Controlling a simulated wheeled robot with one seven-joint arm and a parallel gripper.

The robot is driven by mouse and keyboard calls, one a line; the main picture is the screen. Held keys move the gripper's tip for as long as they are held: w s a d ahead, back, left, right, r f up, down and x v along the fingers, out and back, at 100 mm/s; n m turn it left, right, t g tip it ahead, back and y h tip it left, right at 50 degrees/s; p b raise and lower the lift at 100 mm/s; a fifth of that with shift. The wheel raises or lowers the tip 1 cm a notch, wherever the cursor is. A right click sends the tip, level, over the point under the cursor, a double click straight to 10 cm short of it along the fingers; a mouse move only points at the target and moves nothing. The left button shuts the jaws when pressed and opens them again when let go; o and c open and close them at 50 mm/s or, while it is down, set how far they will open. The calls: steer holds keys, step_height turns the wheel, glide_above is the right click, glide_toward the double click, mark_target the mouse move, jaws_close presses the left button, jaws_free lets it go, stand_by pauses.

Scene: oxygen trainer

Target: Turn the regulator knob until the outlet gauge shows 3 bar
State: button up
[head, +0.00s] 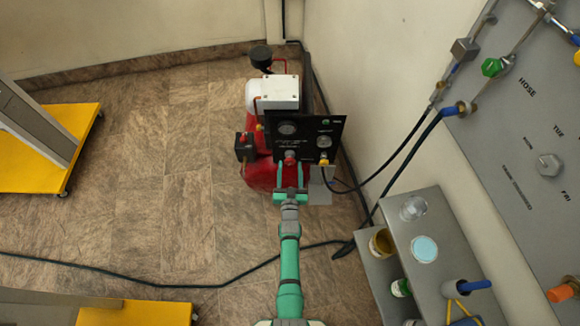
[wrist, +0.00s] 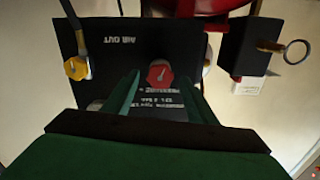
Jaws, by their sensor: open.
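The red regulator knob (head: 290,158) sits low on the black panel (head: 335,128) of the red compressor. In the wrist view the knob (wrist: 160,73) shows a pale pointer mark and lies just beyond my fingertips, between their lines. My gripper (head: 291,172) is open, with a green finger on each side of the knob's line; in the wrist view (wrist: 148,88) I cannot tell whether they touch it. Two round gauges are on the panel, one at upper left (head: 288,128) and one at right (head: 324,142). Their needles are too small to read.
A black box (head: 245,147) is at the compressor's left. A grey stepped stand (head: 430,225) with cups is at the right. A dark cable (head: 150,285) crosses the floor.

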steer(key=shift+w, duration=0.5)
steer(key=c, duration=1.1)
steer(key=shift+o, duration=0.2)
steer(key=shift+n, duration=0.3)
steer(key=n, duration=0.3)
steer(key=shift+w, duration=0.1)
steer(key=n, duration=0.5)
steer(key=shift+a, duration=0.1)
steer(key=shift+n, duration=0.3)
